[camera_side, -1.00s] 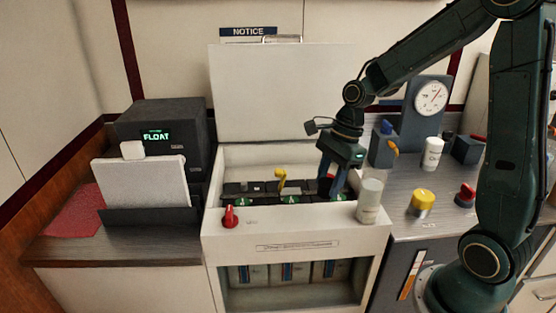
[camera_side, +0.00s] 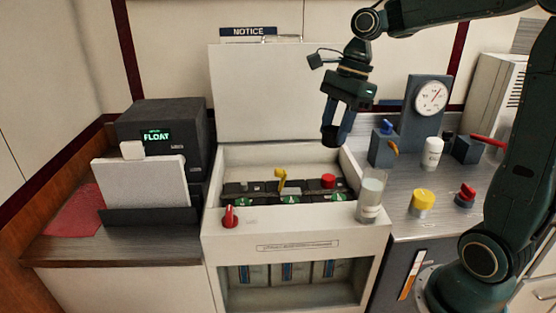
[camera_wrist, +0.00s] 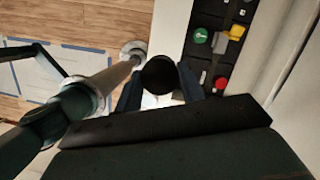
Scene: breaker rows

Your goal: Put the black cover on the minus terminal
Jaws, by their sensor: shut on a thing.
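My gripper (camera_side: 335,138) is shut on a black round cover (camera_side: 328,137) and holds it in the air above the right end of the open battery box (camera_side: 290,243). In the wrist view the black cover (camera_wrist: 160,76) sits between my two fingers as a dark disc. A row of black batteries (camera_side: 262,198) with green marks lies in the box. A red cap (camera_side: 328,181) sits at the right of the row, apart from and below the cover. I cannot tell which post is the minus terminal.
A yellow handle (camera_side: 281,178) stands up mid-row. A red knob (camera_side: 230,217) is at the front left rim, a clear jar (camera_side: 371,195) at the front right. The raised lid (camera_side: 262,90) stands behind. Right counter holds a yellow-topped pot (camera_side: 423,202) and white bottle (camera_side: 432,153).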

